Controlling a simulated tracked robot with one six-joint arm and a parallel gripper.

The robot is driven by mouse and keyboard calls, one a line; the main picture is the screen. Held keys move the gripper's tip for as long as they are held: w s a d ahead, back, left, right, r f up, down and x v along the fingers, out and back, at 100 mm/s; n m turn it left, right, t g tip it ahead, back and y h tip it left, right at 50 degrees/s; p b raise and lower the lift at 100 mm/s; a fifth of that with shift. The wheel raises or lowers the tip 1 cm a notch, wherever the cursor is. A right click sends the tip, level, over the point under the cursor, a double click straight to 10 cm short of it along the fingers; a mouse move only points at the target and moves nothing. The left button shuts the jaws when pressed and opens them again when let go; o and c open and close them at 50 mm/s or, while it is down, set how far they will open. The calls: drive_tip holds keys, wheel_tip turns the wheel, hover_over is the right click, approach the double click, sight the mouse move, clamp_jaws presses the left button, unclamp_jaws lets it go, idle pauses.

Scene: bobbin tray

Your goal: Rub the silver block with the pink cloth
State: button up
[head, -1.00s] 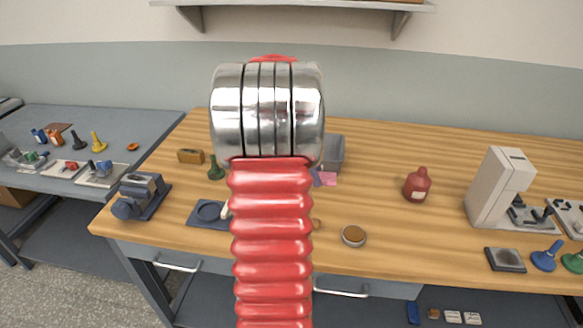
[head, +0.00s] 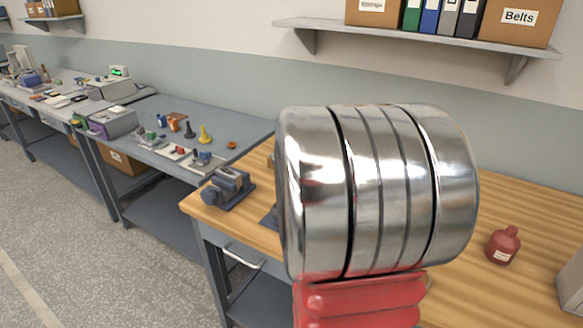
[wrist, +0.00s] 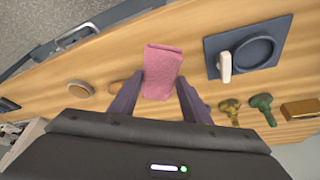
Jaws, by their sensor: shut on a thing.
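The pink cloth (wrist: 162,72) is between the two dark fingers of my gripper (wrist: 160,84) in the wrist view. The gripper is shut on it, and the cloth sticks out past the fingertips above the wooden bench. I cannot make out a silver block in either current view. In the head view my own arm covers much of the bench and hides the gripper and cloth.
In the wrist view, a blue plate (wrist: 213,60) with a round recess and a pale lever lies right of the cloth. A green knob (wrist: 263,103) and brass block (wrist: 299,109) are farther right; a round dish (wrist: 80,88) is left. A red bottle (head: 503,246) stands on the bench.

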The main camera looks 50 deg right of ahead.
drive_tip(key=w+a+f+n+t+y, duration=0.1)
drive_tip(key=w+a+f+n+t, duration=0.1)
drive_tip(key=w+a+n, duration=0.5)
drive_tip(key=w+a+f+n+t+y, duration=0.1)
drive_tip(key=w+a+n, duration=0.6)
drive_tip(key=a, duration=1)
drive_tip(key=w+a+f+n+t+y, duration=0.2)
drive_tip(key=w+a+n, duration=0.5)
drive_tip(key=w+a, duration=0.5)
drive_tip(key=shift+f+t, duration=0.4)
drive_tip(key=shift+f, duration=0.4)
drive_tip(key=shift+s, duration=0.15)
